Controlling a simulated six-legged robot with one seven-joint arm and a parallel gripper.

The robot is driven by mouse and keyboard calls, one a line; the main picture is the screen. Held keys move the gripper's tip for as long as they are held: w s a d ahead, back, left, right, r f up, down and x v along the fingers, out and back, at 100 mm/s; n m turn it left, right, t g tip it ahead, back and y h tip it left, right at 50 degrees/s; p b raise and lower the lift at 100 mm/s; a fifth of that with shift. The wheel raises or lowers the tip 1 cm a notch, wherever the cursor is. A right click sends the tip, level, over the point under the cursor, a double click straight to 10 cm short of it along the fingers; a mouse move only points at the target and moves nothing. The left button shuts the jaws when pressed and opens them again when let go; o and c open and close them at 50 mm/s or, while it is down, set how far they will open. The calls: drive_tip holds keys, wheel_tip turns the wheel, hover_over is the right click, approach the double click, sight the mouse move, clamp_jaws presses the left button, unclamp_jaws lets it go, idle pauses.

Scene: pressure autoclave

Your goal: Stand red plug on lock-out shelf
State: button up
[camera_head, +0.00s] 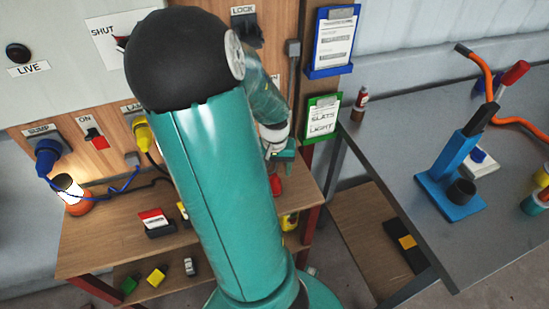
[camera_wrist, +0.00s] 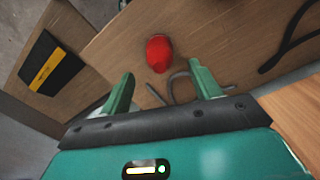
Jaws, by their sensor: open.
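The red plug (camera_wrist: 158,53) sits on a wooden surface (camera_wrist: 215,50) in the wrist view, just beyond my fingertips. A small red part of it (camera_head: 276,184) shows in the head view, below my gripper and partly hidden by my arm. My gripper (camera_wrist: 162,85) is open and empty, with its two green fingers apart and the plug beyond the gap between them. In the head view my gripper (camera_head: 282,153) is small and partly covered by my arm. A LOCK label (camera_head: 243,10) shows on the back panel. I cannot tell which surface is the lock-out shelf.
A blue plug (camera_head: 47,153) and a yellow plug (camera_head: 142,133) are on the wall panel. A grey table (camera_head: 400,150) with a blue stand (camera_head: 450,170) is at right. A grey cord (camera_wrist: 182,78) lies near the plug.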

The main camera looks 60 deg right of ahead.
wheel_tip(320, 180, up, 5)
drive_tip(key=shift+f, duration=0.1)
idle(0.7)
